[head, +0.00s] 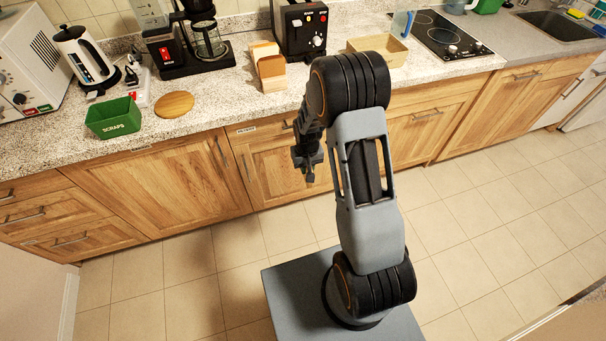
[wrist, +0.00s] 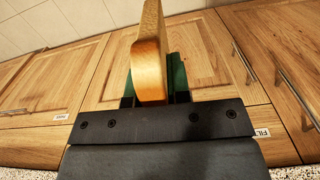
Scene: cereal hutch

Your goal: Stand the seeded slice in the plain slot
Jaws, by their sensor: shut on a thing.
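In the wrist view, my gripper (wrist: 151,92) is shut on a tan bread slice (wrist: 150,55), seen nearly edge-on between the green finger pads. I cannot make out seeds on it. In the head view, my gripper (head: 308,172) hangs in front of the lower cabinets, below the counter edge; the slice cannot be made out there. A small light-wood holder (head: 265,50) with an upright brown panel or slice stands on the counter, up and left of my gripper. I cannot tell its slots apart or read any label.
A black toaster-like appliance (head: 300,28) stands right of the holder, a coffee maker (head: 190,45) left. A green SCRAPS box (head: 113,118), a round wooden board (head: 175,104) and a kettle (head: 85,55) are further left. A shallow wooden tray (head: 392,53) and hob (head: 440,35) are right.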

